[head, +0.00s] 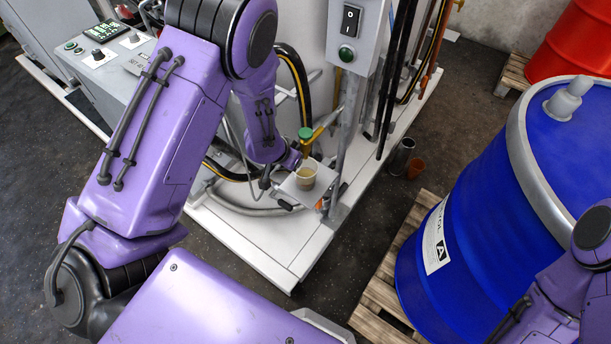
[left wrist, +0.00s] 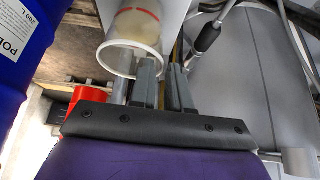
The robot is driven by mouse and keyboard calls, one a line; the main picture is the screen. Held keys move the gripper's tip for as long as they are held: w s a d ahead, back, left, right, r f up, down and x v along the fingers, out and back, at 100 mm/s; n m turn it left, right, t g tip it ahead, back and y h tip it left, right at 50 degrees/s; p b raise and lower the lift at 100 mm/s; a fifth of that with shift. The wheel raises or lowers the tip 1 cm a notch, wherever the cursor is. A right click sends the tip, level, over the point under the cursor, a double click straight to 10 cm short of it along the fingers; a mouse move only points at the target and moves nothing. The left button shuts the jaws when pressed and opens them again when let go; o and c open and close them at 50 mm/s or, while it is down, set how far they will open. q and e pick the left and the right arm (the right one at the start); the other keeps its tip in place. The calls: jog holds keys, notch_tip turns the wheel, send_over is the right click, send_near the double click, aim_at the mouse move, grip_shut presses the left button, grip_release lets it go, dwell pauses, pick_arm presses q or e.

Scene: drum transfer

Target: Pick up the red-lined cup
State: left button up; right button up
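The red-lined cup (left wrist: 118,48) is pale and translucent, with a red line and a wide rim, at the top of the left wrist view. In the head view a small pale cup (head: 307,178) with yellowish contents stands on a small light tray (head: 290,189) at the machine. My left gripper (left wrist: 165,75) has two grey fingers with a narrow gap between them. One fingertip overlaps the cup's rim; the other lies right of it. I cannot tell whether they touch the cup. In the head view the left gripper (head: 288,162) is just left of the cup.
A large blue drum (head: 440,278) stands on a wooden pallet (head: 378,309) at the right.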

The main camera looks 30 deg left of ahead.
pick_arm(q)
jog(key=shift+w+f, duration=0.25)
jog(key=shift+f, duration=0.15)
grip_shut()
jog(key=shift+r, duration=0.15)
